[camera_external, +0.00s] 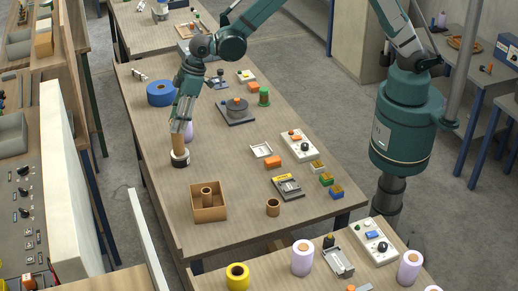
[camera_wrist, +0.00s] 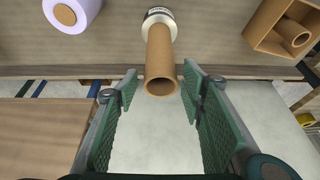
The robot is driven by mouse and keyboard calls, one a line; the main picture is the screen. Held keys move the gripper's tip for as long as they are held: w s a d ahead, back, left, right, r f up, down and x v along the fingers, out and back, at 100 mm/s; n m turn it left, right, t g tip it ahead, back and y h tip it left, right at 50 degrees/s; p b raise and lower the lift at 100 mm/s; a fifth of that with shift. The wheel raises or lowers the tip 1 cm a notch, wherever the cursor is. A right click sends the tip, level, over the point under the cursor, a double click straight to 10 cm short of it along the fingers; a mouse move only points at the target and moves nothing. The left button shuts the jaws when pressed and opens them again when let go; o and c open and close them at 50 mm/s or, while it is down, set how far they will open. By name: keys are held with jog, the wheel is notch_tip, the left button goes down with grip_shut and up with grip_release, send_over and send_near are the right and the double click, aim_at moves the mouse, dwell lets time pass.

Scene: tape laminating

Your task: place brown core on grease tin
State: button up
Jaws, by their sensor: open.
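A tall brown core (camera_external: 179,143) stands upright at the left side of the table, on a white-and-black tin (camera_external: 181,159) that looks like the grease tin. In the wrist view the core (camera_wrist: 160,62) shows its open end towards me, and the tin (camera_wrist: 158,15) is at its far end. My gripper (camera_external: 180,127) is just above the core, pointing down. In the wrist view its fingers (camera_wrist: 160,82) are spread on either side of the core's near end, with a gap on both sides. The core's lower end appears to rest on the tin.
A blue roll (camera_external: 160,93) is further back. The table's left edge is close.

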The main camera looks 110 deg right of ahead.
jog(key=shift+v, duration=2.75)
jog(key=s+a+r+t, duration=0.1)
jog(key=s+a+r, duration=0.4)
jog(key=s+r, duration=0.55)
jog(key=s+a+r, duration=0.4)
jog(key=s+r, duration=0.3)
jog(key=s, duration=0.7)
jog(key=s+a+f, duration=0.1)
jog(key=s+a, duration=0.1)
jog(key=s, duration=1)
jog(key=s+a+f+t, duration=0.1)
jog(key=s+a, duration=0.2)
jog(key=s, duration=1)
jog(key=shift+s+t, duration=0.3)
